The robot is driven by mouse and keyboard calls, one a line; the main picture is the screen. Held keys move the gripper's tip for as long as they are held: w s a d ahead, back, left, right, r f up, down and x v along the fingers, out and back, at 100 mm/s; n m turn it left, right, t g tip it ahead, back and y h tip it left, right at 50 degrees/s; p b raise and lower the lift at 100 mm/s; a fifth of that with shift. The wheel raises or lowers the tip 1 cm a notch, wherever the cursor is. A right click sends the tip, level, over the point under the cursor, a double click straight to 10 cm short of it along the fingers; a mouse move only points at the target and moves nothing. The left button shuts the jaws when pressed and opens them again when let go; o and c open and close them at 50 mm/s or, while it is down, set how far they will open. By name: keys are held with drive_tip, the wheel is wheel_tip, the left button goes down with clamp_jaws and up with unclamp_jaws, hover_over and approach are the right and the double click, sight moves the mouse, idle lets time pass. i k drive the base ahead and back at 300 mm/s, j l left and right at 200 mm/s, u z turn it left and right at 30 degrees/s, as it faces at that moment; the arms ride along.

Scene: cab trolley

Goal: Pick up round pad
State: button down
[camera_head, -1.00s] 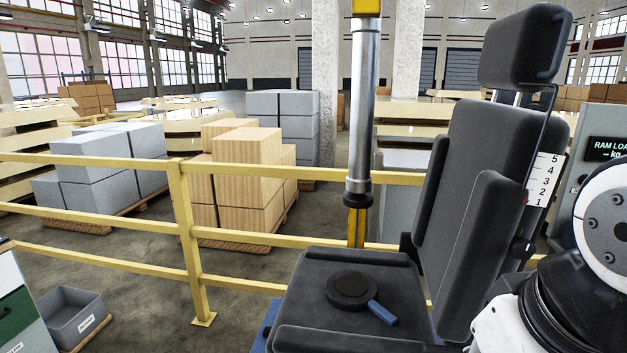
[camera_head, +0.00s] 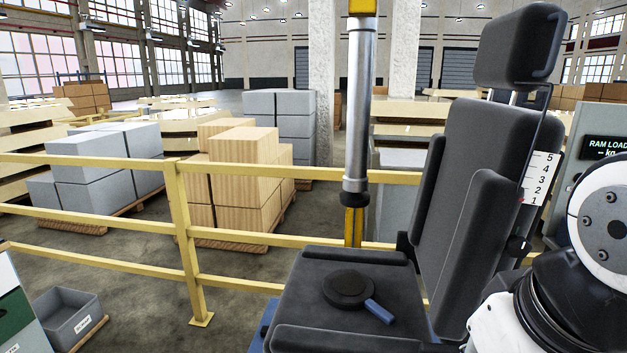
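The round pad (camera_head: 347,291) is a black disc with a smaller raised disc on top. A short blue handle or tab (camera_head: 379,311) sticks out from it toward the lower right. The pad lies flat on the dark seat cushion (camera_head: 310,275) of a black seat, below a vertical metal ram (camera_head: 358,130). My gripper is not in view. Part of my white and black arm shows at the right edge, right of the seat.
The seat's tall backrest (camera_head: 470,180) stands right of the pad, with a numbered scale (camera_head: 539,178) beside it. A yellow railing (camera_head: 185,240) runs behind the seat. A grey bin (camera_head: 68,318) sits on the floor at lower left. Stacked boxes (camera_head: 235,180) stand beyond the railing.

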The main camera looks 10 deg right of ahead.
sight(344, 289)
drive_tip(key=i+j, duration=0.95)
drive_tip(key=j, duration=0.25)
